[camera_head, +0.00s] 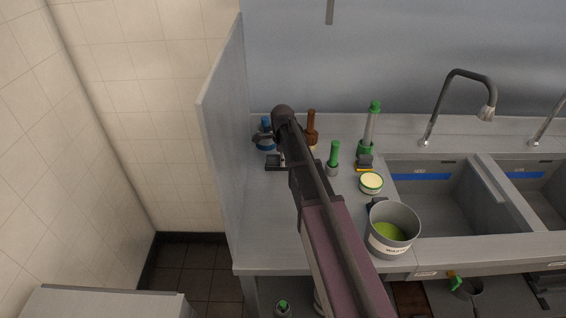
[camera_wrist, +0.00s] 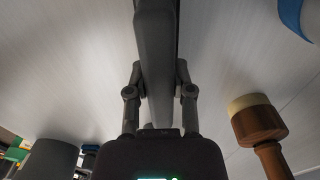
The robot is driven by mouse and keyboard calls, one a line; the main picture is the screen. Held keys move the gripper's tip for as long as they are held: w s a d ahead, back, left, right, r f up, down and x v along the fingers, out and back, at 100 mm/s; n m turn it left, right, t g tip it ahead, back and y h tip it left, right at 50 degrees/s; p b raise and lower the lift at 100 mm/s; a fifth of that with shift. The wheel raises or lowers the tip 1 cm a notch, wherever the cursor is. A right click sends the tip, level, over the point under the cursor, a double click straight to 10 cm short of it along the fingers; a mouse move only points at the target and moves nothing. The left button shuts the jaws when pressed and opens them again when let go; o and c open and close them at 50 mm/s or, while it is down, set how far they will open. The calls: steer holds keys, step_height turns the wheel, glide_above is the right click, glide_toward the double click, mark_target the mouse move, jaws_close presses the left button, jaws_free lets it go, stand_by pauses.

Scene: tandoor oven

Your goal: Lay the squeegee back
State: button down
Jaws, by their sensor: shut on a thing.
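My gripper (camera_wrist: 158,80) is shut on a long dark grey piece, which I take to be the squeegee (camera_wrist: 155,50). In the wrist view the piece runs between the two fingers and out past the top edge, over a pale grey surface. Whether it touches that surface I cannot tell. In the head view my arm reaches over the left part of the metal counter (camera_head: 253,240), and the arm hides most of the gripper and the held piece.
A blue-topped item (camera_head: 266,137), a brown-handled item (camera_head: 312,127), a green-handled item (camera_head: 334,156), a tall green-capped bottle (camera_head: 369,130), a round tub (camera_head: 371,183) and a grey pot (camera_head: 392,240) crowd the counter. A side panel (camera_head: 222,150) bounds its left; sinks (camera_head: 430,195) lie right.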

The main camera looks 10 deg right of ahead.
steer(key=shift+f, duration=0.2)
steer(key=shift+c, duration=2.4)
jaws_free()
steer(key=shift+r, duration=0.2)
step_height(320, 180, up, 12)
steer(key=p, duration=1.2)
steer(key=shift+s, duration=0.1)
